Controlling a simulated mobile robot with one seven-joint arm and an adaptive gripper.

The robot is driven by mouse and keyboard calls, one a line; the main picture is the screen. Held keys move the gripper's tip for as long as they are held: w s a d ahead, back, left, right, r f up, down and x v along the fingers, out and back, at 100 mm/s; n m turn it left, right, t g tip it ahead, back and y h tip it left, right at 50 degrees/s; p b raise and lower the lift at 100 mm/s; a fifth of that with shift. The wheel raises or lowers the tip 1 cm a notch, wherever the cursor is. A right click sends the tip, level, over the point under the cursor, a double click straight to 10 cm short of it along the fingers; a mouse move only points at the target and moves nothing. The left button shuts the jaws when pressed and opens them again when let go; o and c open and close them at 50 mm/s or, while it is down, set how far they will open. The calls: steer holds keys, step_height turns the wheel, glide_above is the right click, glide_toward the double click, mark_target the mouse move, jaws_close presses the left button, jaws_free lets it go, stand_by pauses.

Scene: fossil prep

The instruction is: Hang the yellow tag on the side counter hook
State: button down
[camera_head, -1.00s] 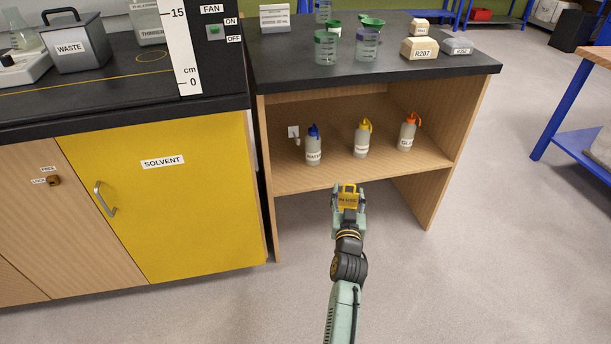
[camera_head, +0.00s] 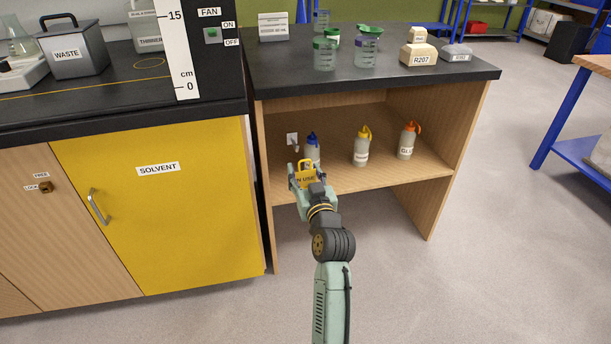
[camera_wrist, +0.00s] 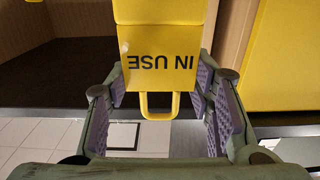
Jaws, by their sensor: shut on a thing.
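The yellow tag (camera_head: 305,178), lettered "IN USE", is held up at the end of my arm, in front of the side counter's open shelf. In the wrist view the tag (camera_wrist: 160,60) shows upside down, its yellow loop (camera_wrist: 158,108) between the purple finger pads. My gripper (camera_head: 304,175) is shut on the tag. The side counter hook (camera_head: 292,138) shows as a small pale plate with a small peg, inside the shelf bay at its left. The tag appears just below and right of it in the picture; the depth gap between them is unclear.
A blue-capped bottle (camera_head: 312,150) stands close behind my gripper, partly hidden. A yellow-capped bottle (camera_head: 362,147) and an orange-capped bottle (camera_head: 407,142) stand further right on the shelf. The yellow solvent cabinet (camera_head: 165,220) is at the left.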

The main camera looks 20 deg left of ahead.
steer(key=shift+f+b+x, duration=0.2)
steer(key=shift+b+x, duration=0.1)
steer(key=shift+x, duration=1.2)
steer(key=shift+f+b+x, duration=0.2)
steer(key=shift+b+x, duration=0.05)
steer(key=shift+x, duration=1.3)
steer(key=shift+a, duration=0.1)
steer(key=shift+b+x, duration=0.4)
steer(key=shift+x, duration=0.85)
steer(key=shift+f, duration=0.15)
steer(key=shift+w+a+f+b, duration=0.35)
steer(key=shift+w+f+b, duration=0.05)
steer(key=shift+w+b, duration=0.2)
